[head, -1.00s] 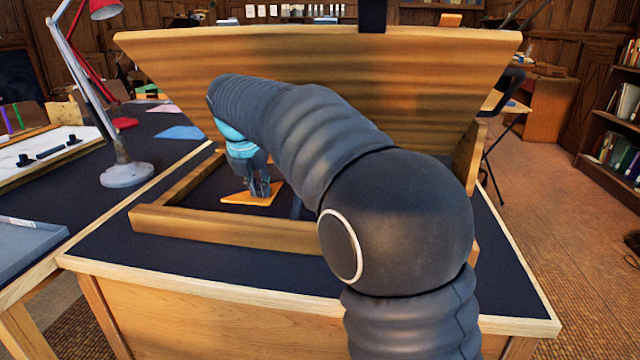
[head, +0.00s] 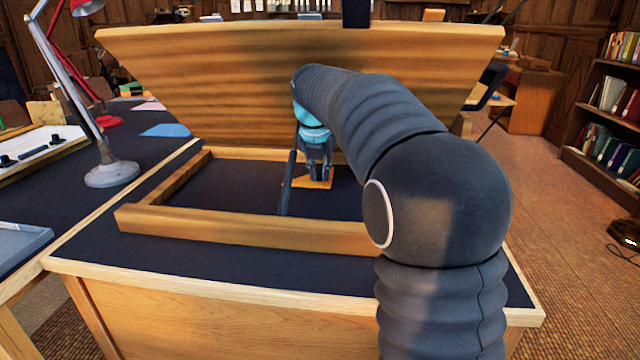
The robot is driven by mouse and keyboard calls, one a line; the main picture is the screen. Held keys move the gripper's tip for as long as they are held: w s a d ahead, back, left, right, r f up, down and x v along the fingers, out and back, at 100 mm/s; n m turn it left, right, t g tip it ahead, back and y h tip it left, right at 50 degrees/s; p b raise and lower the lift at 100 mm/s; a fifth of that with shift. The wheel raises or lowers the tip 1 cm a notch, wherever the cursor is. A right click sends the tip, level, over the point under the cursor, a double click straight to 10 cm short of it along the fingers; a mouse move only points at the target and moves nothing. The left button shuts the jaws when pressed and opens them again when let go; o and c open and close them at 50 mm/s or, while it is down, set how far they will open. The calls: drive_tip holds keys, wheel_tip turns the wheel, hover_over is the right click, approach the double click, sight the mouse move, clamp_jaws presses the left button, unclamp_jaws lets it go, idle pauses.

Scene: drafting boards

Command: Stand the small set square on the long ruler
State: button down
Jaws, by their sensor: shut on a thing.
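My gripper (head: 320,178) is shut on a small orange set square (head: 315,184), which shows low at its fingertips inside the wooden frame. A long dark ruler (head: 287,183) runs front to back inside the frame, just left of the set square. The set square appears flat and to the right of the ruler. I cannot tell whether it touches the ruler or the dark surface below. Part of the set square is hidden behind the fingers.
A raised wooden board (head: 220,90) stands behind the gripper. The frame's front wooden rail (head: 210,228) lies nearer. A lamp (head: 112,172) stands to the left. The dark floor inside the frame, left of the ruler, is clear.

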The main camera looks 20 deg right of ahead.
sight(320, 183)
drive_tip(key=shift+d+f, duration=0.1)
drive_tip(key=shift+f, duration=1.65)
drive_tip(key=shift+f, duration=0.1)
drive_tip(key=c, duration=1.1)
unclamp_jaws()
drive_tip(key=shift+c, duration=0.2)
drive_tip(key=v, duration=0.7)
drive_tip(key=shift+r, duration=0.3)
